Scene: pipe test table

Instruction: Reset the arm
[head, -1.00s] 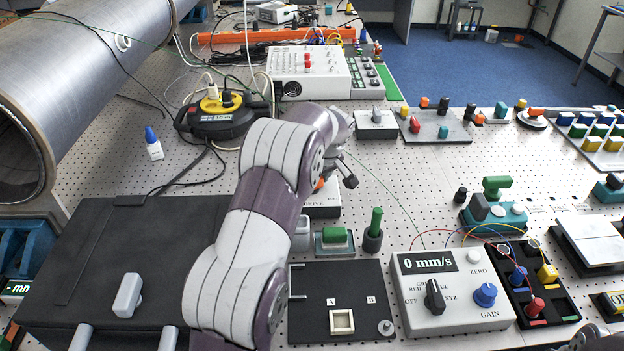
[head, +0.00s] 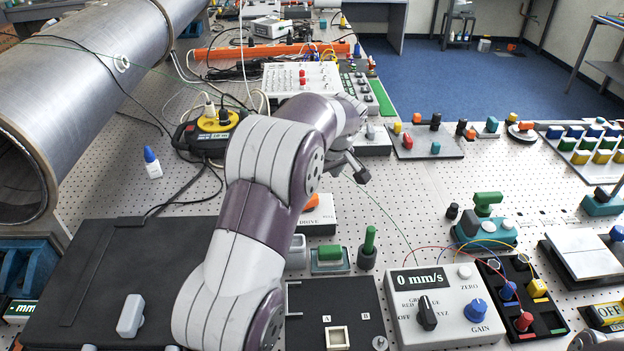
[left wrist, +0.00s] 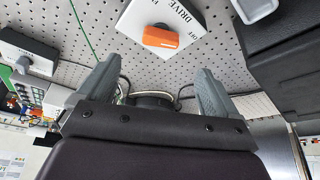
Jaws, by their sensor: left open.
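My left arm comes in from the lower left and reaches over the table. Its gripper (head: 350,166) is raised above the perforated table, just beyond the white DRIVE box (head: 318,222). In the left wrist view the two grey fingers (left wrist: 152,85) stand wide apart with nothing between them. The DRIVE box with its orange knob (left wrist: 160,37) lies ahead of the fingers, apart from them. A dark grey part (head: 598,341) at the bottom right edge may be my right gripper; its jaws cannot be made out.
A large steel pipe (head: 80,95) lies at the left, beside a black case (head: 75,265). A yellow-black cable reel (head: 205,128) stands behind my arm. The 0 mm/s meter box (head: 440,318) is at the front. Bare perforated table shows right of the gripper.

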